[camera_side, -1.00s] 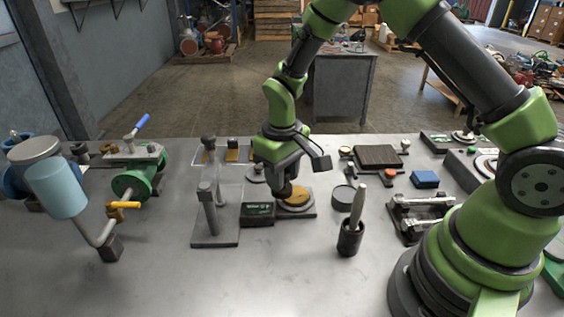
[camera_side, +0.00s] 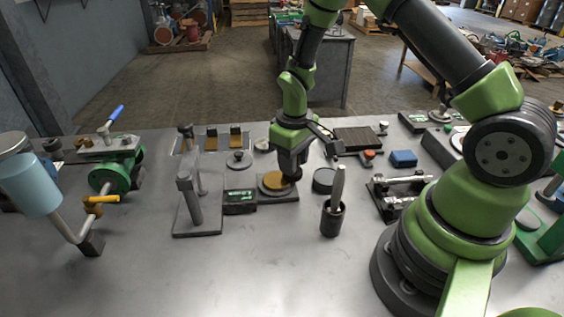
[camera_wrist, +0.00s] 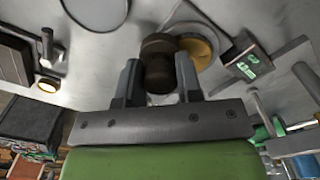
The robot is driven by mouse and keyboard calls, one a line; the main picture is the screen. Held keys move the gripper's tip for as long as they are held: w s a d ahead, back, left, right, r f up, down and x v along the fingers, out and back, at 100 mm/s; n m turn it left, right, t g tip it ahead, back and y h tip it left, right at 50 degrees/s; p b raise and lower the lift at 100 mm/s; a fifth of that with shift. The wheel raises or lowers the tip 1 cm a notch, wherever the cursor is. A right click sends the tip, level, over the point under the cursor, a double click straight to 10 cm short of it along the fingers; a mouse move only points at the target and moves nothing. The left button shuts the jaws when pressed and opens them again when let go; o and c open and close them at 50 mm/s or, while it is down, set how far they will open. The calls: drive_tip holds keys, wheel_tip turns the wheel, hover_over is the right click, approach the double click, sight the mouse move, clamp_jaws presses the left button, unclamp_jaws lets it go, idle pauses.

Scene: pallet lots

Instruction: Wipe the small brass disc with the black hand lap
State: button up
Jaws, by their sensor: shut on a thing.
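The small brass disc (camera_side: 274,181) lies flat in a pale round holder on a dark square base, in the middle of the bench. In the wrist view the brass disc (camera_wrist: 203,50) is partly covered by the lap. My gripper (camera_side: 291,171) is shut on the black hand lap (camera_wrist: 158,62), a dark knobbed cylinder between the two fingers. The lap is at the disc's right edge in the side view and overlaps it. Whether its underside touches the brass is hidden.
A dark box with green digits (camera_side: 240,201) sits just left of the base, beside a metal stand (camera_side: 189,207). The front of the bench is clear.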

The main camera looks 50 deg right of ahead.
drive_tip(key=shift+w+a, duration=0.45)
drive_tip(key=shift+a, duration=0.65)
drive_tip(key=shift+w+a, duration=0.4)
drive_tip(key=shift+a, duration=0.65)
drive_tip(key=shift+w+a, duration=0.45)
drive_tip(key=shift+a, duration=0.65)
wheel_tip(320, 180, up, 8)
drive_tip(key=shift+r, duration=0.15)
